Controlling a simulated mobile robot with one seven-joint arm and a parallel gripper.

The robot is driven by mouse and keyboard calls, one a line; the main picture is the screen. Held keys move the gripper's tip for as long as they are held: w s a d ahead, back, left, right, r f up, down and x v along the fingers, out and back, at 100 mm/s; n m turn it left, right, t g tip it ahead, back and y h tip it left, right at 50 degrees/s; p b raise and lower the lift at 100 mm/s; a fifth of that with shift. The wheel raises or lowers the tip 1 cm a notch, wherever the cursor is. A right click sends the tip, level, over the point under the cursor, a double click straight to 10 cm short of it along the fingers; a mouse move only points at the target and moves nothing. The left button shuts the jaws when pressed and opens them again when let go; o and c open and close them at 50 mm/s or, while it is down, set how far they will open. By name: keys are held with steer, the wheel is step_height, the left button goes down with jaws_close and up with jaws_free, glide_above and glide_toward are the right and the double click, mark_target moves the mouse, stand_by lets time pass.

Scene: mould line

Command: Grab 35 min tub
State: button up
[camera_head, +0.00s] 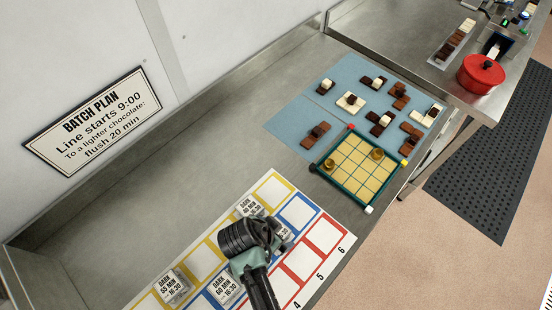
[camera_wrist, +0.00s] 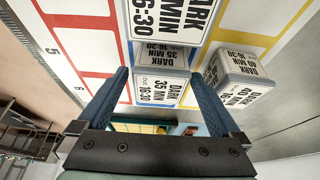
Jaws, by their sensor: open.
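The 35 min tub (camera_wrist: 157,90), a pale box with black "DARK 35 MIN 16:30" labels, stands on the sheet in the wrist view. My gripper (camera_wrist: 159,76) is open, with one blue finger on each side of the tub in that picture. I cannot tell whether either finger touches it or how far down they reach. In the head view my gripper (camera_head: 255,240) is over the sheet and hides most of a pale tub (camera_head: 284,232) just to its right, whose label is unreadable there.
A 40 min tub (camera_wrist: 236,78) stands close right of the gripper in the wrist view. Another "DARK" tub (camera_wrist: 172,15) is at the top edge, its number cut off. A teal-framed grid tray (camera_head: 333,177) lies beyond the coloured sheet (camera_head: 326,232). The counter's left part is bare.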

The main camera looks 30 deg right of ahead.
steer(key=shift+d+f, duration=0.15)
steer(key=shift+f, duration=0.15)
steer(key=c, duration=1.4)
steer(key=shift+w, duration=0.1)
steer(key=shift+c, duration=0.2)
step_height(320, 180, up, 10)
steer(key=shift+f+b, duration=0.1)
steer(key=shift+b, duration=0.35)
step_height(320, 180, up, 7)
steer(key=p, duration=0.6)
steer(key=shift+p, duration=0.4)
